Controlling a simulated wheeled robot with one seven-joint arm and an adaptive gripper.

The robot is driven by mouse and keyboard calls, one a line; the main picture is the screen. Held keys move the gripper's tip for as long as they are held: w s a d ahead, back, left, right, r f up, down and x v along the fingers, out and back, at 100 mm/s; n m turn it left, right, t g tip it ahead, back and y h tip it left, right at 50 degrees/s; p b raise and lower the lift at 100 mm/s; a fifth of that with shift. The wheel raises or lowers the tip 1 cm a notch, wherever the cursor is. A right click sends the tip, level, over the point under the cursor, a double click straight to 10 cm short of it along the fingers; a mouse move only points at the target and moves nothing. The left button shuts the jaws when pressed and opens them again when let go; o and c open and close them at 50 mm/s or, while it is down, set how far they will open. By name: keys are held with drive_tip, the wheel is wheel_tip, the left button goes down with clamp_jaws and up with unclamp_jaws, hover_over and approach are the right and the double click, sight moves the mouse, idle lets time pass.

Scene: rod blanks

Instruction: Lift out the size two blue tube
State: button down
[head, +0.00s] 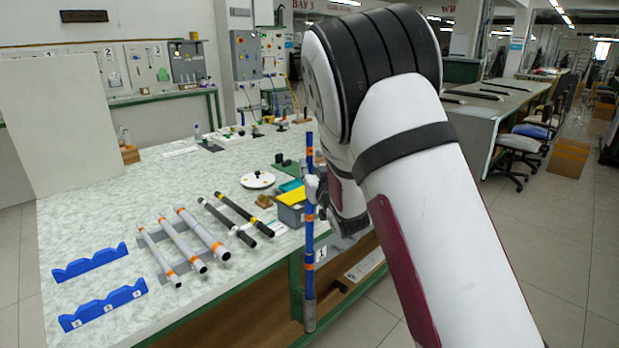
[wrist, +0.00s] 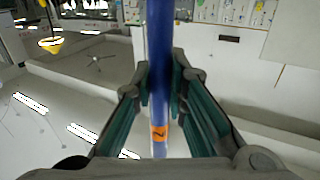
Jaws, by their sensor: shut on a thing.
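A long blue tube (head: 309,240) with orange bands stands upright in the head view, in front of the table's right edge. Its lower end looks grey. My gripper (head: 313,189) is shut on it around its upper part. In the wrist view the blue tube (wrist: 159,60) runs between the two fingers of my gripper (wrist: 159,88), with an orange label reading 2 on it. Part of my gripper is hidden behind my arm in the head view.
On the speckled table (head: 110,220) lie several white tubes (head: 182,241) with orange bands and two black tubes (head: 240,211). Blue notched racks (head: 103,305) stand at the left. A grey box (head: 291,214) with yellow and teal tops is close behind the held tube.

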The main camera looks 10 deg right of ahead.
wheel_tip(320, 180, up, 26)
drive_tip(key=p, duration=0.1)
idle(0.5)
drive_tip(key=shift+r, duration=0.1)
